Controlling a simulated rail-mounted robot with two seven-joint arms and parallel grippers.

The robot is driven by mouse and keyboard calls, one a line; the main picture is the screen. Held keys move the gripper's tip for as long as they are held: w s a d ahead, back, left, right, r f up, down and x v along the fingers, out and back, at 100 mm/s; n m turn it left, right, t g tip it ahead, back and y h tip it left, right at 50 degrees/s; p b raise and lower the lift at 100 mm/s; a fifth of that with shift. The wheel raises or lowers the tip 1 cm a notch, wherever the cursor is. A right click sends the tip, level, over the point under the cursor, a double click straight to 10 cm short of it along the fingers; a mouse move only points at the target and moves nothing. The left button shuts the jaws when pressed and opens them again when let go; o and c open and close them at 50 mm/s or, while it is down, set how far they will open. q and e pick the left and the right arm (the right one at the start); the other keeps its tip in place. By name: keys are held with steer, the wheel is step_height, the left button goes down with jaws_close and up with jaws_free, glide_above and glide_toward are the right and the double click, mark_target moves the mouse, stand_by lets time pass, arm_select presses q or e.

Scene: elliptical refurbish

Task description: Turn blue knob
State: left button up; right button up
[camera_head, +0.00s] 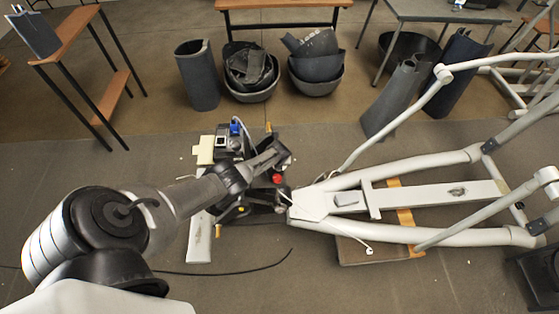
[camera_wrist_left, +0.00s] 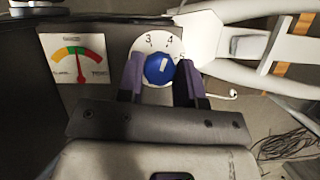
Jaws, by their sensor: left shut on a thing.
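The blue knob (camera_wrist_left: 157,64) sits on a round white dial (camera_wrist_left: 143,42) with the numbers 3, 4 and 5 visible in the left wrist view. A white mark on the knob faces the right side, near the 4 and 5. My left gripper (camera_wrist_left: 160,74) has its two purple-grey fingers on either side of the knob, shut on it. In the head view my left gripper (camera_head: 270,160) is at the dark machine head (camera_head: 262,196), and the knob is hidden there. My right gripper is not in view.
A coloured gauge (camera_wrist_left: 79,58) is left of the dial. A red button (camera_head: 277,178) is on the machine. The white elliptical frame (camera_head: 440,195) extends right. A black cable (camera_head: 230,272) lies on the floor. Bins (camera_head: 197,80) and tables stand behind.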

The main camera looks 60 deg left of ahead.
arm_select(q)
steer(key=shift+m, duration=0.6)
steer(key=shift+m+h, duration=0.3)
steer(key=o, duration=0.9)
steer(key=shift+s+d+r+p, duration=0.1)
steer(key=shift+s+r+p, duration=0.05)
steer(key=shift+r+p, duration=0.5)
steer(key=shift+s+p+v, duration=0.15)
steer(key=shift+p+v, duration=1.7)
steer(key=shift+v, duration=1.25)
steer(key=shift+s+p+v, duration=0.1)
steer(key=shift+p+v, duration=1.75)
steer(key=shift+v, duration=1.25)
